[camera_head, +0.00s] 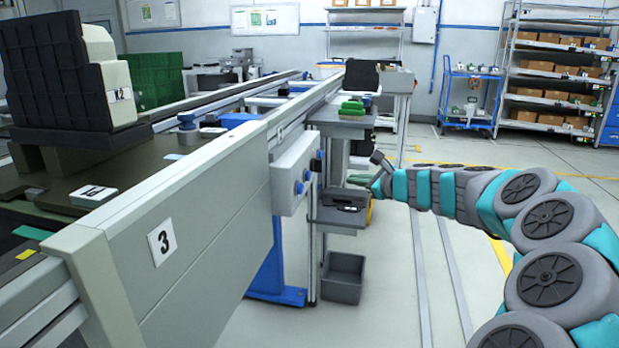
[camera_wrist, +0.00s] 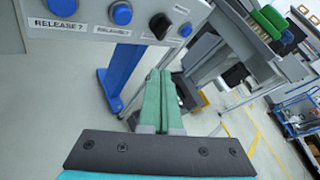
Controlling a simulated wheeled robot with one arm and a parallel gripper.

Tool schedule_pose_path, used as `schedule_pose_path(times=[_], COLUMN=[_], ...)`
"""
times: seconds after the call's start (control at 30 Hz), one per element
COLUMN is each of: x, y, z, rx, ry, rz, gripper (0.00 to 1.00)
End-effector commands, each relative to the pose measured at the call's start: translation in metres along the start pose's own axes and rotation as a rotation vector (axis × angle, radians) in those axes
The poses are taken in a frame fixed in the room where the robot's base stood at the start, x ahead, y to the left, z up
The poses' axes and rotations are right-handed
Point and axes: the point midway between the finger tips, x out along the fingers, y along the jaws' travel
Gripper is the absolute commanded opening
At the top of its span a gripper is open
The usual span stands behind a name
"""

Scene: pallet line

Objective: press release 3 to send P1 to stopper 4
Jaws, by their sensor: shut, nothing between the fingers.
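A pale control panel (camera_head: 290,172) with blue buttons is fixed to the conveyor's side. In the wrist view two blue buttons (camera_wrist: 121,13) (camera_wrist: 62,6) sit above labels reading RELEASE, their numbers too blurred to be sure of. My gripper (camera_head: 368,181) is shut and empty, right of the panel and apart from it. In the wrist view its green fingers (camera_wrist: 160,76) lie together below the panel, touching no button. A dark pallet (camera_head: 130,168) with a small unreadable label carries a black and cream block on the line at left. Stopper 4 cannot be identified.
A sign with 3 (camera_head: 161,242) is on the conveyor's near side. A black knob (camera_wrist: 160,25) is on the panel. A workbench with green parts (camera_head: 352,107) and a grey bin (camera_head: 343,277) stand beyond the panel. The floor between conveyor and arm is clear.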

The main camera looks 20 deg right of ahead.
Motion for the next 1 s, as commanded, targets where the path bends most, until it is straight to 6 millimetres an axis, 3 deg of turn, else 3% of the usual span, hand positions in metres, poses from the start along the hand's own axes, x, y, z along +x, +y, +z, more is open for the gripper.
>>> schedule_pose_path(times=[0.6, 1.0], x=[0.05, 0.059], y=[0.038, 0.043], z=[0.038, 0.043], rx=[0.0, 0.0], ry=[-0.002, 0.0], rz=[0.004, 0.0], gripper=[0.0, 0.0])
